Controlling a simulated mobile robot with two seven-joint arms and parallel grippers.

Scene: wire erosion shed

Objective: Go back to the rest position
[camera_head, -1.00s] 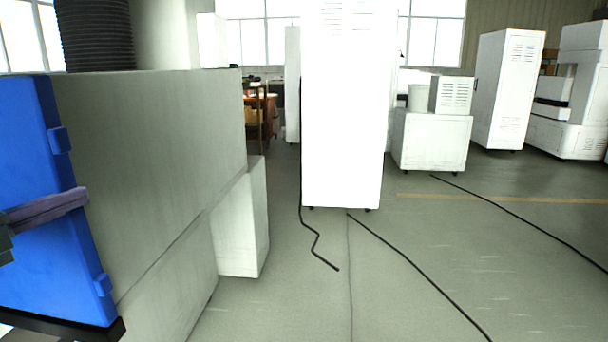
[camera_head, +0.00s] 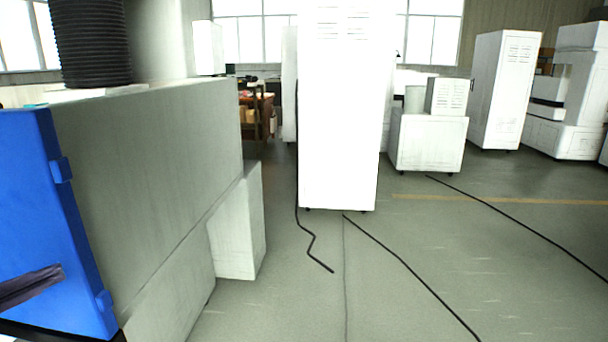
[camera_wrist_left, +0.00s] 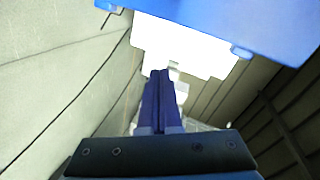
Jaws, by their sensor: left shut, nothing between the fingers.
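My left gripper (camera_head: 32,286) shows at the lower left edge of the head view, in front of a blue panel (camera_head: 45,200). Only its dark fingers are in the picture. In the left wrist view the two purple fingers (camera_wrist_left: 160,95) lie side by side, shut, with nothing between them. The blue panel (camera_wrist_left: 230,22) crosses the top of that view, beyond the fingertips. I cannot tell whether the fingers touch it. My right gripper is not in view.
A large grey-white machine body (camera_head: 150,170) stands beside the blue panel. A tall white cabinet (camera_head: 340,120) stands ahead. Black cables (camera_head: 410,270) lie across the floor. Smaller white units (camera_head: 430,140) stand at the right. The floor at front right is clear except for cables.

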